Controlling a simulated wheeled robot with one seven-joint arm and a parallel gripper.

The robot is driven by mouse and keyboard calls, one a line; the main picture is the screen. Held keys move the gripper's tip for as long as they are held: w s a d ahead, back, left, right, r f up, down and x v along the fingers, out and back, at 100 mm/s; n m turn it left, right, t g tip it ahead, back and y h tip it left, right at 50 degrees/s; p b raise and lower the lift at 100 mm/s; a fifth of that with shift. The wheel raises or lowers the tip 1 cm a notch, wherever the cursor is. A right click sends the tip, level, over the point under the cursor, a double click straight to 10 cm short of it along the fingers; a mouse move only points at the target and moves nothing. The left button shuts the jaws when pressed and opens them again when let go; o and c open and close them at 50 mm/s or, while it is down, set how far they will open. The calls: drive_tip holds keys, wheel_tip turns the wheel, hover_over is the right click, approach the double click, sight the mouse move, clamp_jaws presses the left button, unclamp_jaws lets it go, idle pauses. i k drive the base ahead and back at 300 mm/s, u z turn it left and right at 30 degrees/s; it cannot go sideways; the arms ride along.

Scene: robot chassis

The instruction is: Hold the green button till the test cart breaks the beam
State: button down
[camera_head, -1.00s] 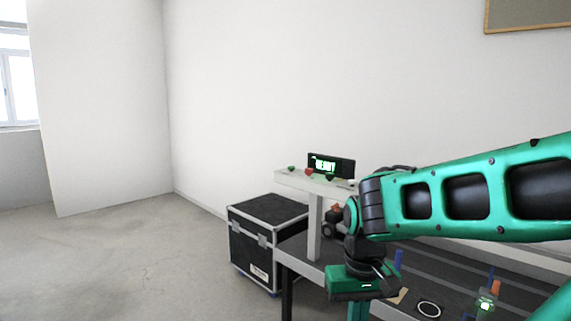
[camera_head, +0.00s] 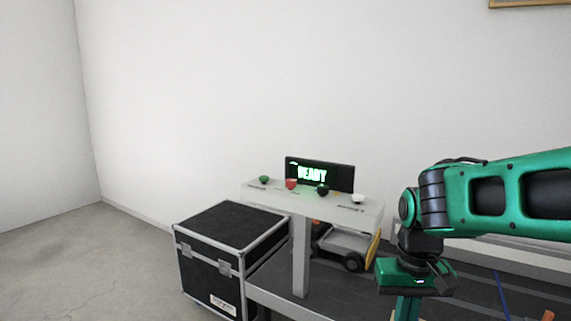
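The green button (camera_head: 264,180) is a small dome at the left end of a raised white console shelf (camera_head: 330,207). A red button (camera_head: 291,184), a black one (camera_head: 322,189) and a white one (camera_head: 358,199) stand in a row to its right. A display (camera_head: 318,173) behind them reads "READY" in green. The test cart (camera_head: 349,246), pale with a dark wheel and a yellow edge, is on the dark bench below the shelf, partly hidden. My gripper (camera_head: 407,309) hangs right of the console, apart from the buttons; its fingertips are cut off by the lower edge. The beam is not identifiable.
A black flight case (camera_head: 228,250) with metal edges stands on the floor left of the bench. The dark bench top (camera_head: 462,297) extends to the right, with a blue post (camera_head: 502,294) and an orange piece (camera_head: 548,315) on it. The floor at left is clear.

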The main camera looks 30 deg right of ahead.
sight(264, 180)
drive_tip(key=z, duration=0.05)
drive_tip(key=i, duration=1.05)
drive_tip(key=u, duration=0.05)
